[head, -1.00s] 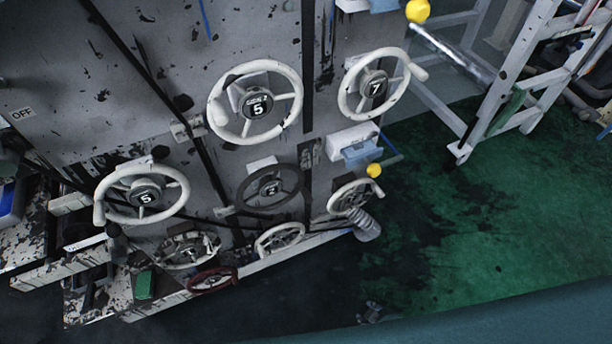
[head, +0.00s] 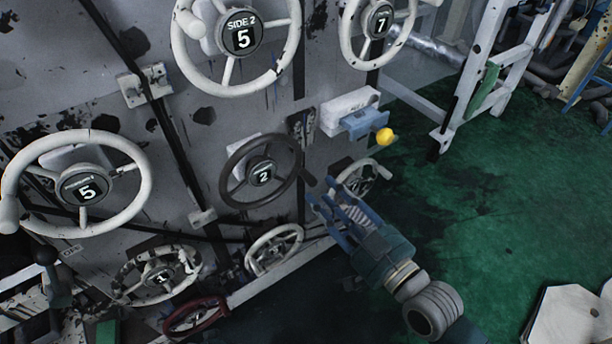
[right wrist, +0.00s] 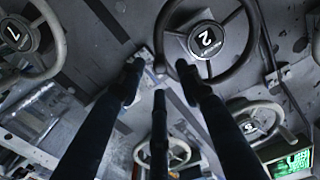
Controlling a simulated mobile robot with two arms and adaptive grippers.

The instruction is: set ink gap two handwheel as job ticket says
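A dark handwheel (head: 233,188) with hub number 2 is on the grey machine panel, centre of the head view; the small hub text is too small to read. It also shows at the top of the right wrist view (right wrist: 239,63), its number upside down. My right gripper (head: 322,194) is at its lower right, beside its rim and crank handle. In the right wrist view its three fingers (right wrist: 158,80) are spread, with the handle's end near the tips; I cannot tell if they touch. The gripper holds nothing visible. I cannot identify a job ticket. My left gripper is out of view.
Pale handwheels surround it: one marked SIDE 2 with 5 (head: 290,58), one with 7 (head: 352,52), one with 5 (head: 140,190), one with 1 (head: 190,262). A red wheel (head: 195,318) is low. A yellow ball knob (head: 385,136) juts out. Green floor (head: 480,230) is open at right.

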